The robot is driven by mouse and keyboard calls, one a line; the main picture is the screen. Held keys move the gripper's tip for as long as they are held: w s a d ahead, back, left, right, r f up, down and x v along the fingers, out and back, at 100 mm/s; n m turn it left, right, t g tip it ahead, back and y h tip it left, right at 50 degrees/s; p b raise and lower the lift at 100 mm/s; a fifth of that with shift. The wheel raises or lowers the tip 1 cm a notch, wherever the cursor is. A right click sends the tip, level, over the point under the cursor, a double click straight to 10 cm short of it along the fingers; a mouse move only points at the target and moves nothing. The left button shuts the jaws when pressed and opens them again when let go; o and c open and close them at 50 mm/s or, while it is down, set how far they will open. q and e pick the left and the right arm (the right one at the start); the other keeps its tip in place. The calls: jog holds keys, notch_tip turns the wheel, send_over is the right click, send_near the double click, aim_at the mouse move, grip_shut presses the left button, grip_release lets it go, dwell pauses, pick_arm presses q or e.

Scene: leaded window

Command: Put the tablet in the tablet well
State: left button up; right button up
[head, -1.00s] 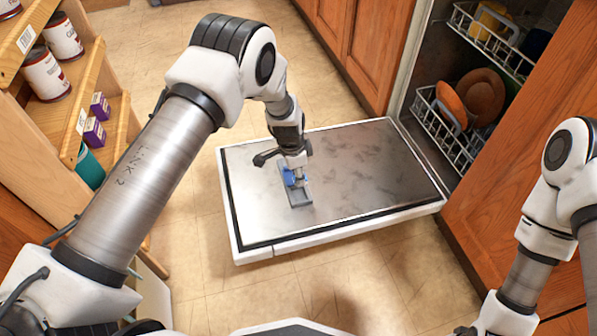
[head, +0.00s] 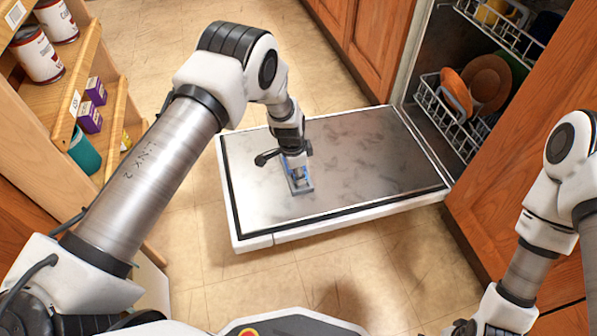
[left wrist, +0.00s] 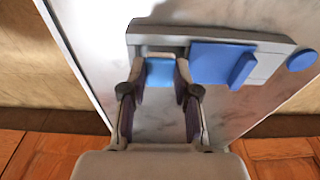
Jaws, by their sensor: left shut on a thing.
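The open dishwasher door (head: 370,160) lies flat, its steel inner face up. The grey dispenser (head: 302,190) sits in it; in the left wrist view it runs across the top (left wrist: 268,68). A blue lid (left wrist: 215,62) with a raised tab covers its middle, and a round blue cap (left wrist: 301,60) is at its right. My left gripper (head: 296,168), also in the left wrist view (left wrist: 160,78), is shut on the blue tablet (left wrist: 160,72) at the dispenser's left part. The fingers hide the well's edges; I cannot tell how deep the tablet sits. My right gripper is out of view.
Dish racks with plates (head: 487,84) stand in the dishwasher at the right. A wooden shelf (head: 100,140) with cans and small boxes is at the left. My right arm is over the right side. The tiled floor (head: 270,85) behind the door is clear.

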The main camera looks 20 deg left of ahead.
pick_arm(q)
jog(key=o, duration=1)
jog(key=r, duration=0.8)
jog(key=a+r, duration=0.1)
jog(key=r, duration=0.3)
jog(key=shift+s+a, duration=0.1)
jog(key=shift+s, duration=0.3)
